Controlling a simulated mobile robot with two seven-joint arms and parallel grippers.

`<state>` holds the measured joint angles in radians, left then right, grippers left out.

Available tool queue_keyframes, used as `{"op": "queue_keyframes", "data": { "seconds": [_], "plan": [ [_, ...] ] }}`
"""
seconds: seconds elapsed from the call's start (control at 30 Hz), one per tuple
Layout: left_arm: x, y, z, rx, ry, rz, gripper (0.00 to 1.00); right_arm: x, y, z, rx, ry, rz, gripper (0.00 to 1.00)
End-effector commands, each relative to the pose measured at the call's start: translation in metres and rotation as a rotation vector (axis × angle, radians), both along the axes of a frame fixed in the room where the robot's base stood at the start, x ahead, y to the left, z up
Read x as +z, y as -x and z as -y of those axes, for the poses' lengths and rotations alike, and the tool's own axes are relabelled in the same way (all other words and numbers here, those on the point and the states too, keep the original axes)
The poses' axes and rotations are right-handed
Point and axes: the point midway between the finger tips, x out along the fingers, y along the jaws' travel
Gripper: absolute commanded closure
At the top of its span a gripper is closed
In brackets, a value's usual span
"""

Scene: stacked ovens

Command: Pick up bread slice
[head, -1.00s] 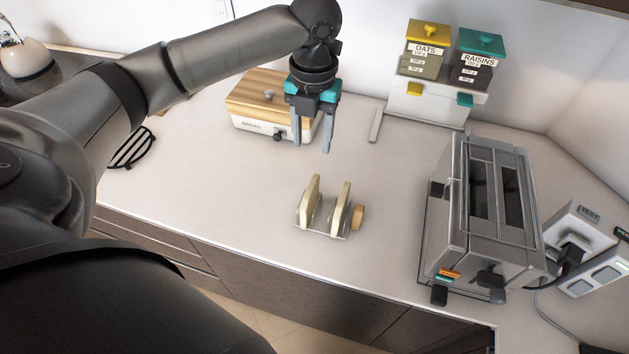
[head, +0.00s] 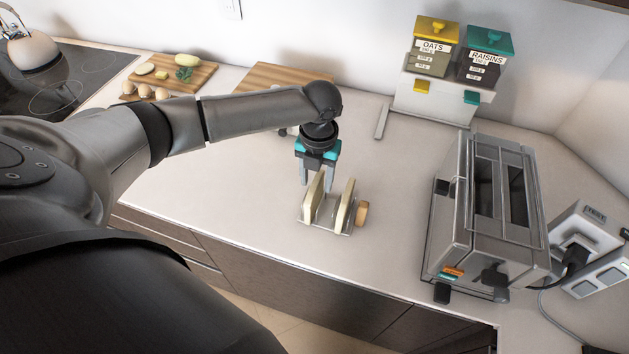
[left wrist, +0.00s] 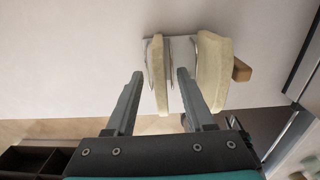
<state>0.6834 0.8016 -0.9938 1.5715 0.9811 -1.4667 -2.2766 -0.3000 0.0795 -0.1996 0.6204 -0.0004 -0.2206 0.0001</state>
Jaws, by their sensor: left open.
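Two pale bread slices stand upright in a small metal rack (head: 327,228) with a wooden knob (head: 362,213). The left slice (head: 313,200) and the right slice (head: 346,207) are apart. My left gripper (head: 317,184) is open, pointing down at the left slice's upper end. In the left wrist view the left slice (left wrist: 157,75) lies between the two open fingers (left wrist: 160,73), with a gap beside the left finger. The right slice (left wrist: 213,70) lies outside the right finger. Whether a finger touches bread I cannot tell. My right gripper is out of view.
A metal toaster (head: 485,215) stands to the right with a plug and outlet box (head: 585,245) beside it. Oats and raisins dispensers (head: 445,75) stand behind. Counter around the rack is clear.

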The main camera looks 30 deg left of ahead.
Motion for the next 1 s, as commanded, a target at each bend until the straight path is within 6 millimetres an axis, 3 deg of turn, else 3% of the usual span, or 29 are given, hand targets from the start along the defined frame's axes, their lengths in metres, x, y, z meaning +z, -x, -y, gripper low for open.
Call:
{"op": "queue_keyframes", "data": {
  "seconds": [0.23,0.7,1.0],
  "plan": [
    [-0.0015,-0.0003,0.0,0.0,0.0,0.001,0.47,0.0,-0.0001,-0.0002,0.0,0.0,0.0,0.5],
    [-0.001,-0.0004,-0.0002,0.0,0.0,0.001,1.0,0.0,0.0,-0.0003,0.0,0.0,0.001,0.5],
    [-0.0008,-0.0005,-0.0002,0.0,0.0,0.002,1.0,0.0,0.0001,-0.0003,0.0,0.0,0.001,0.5]
  ]
}}
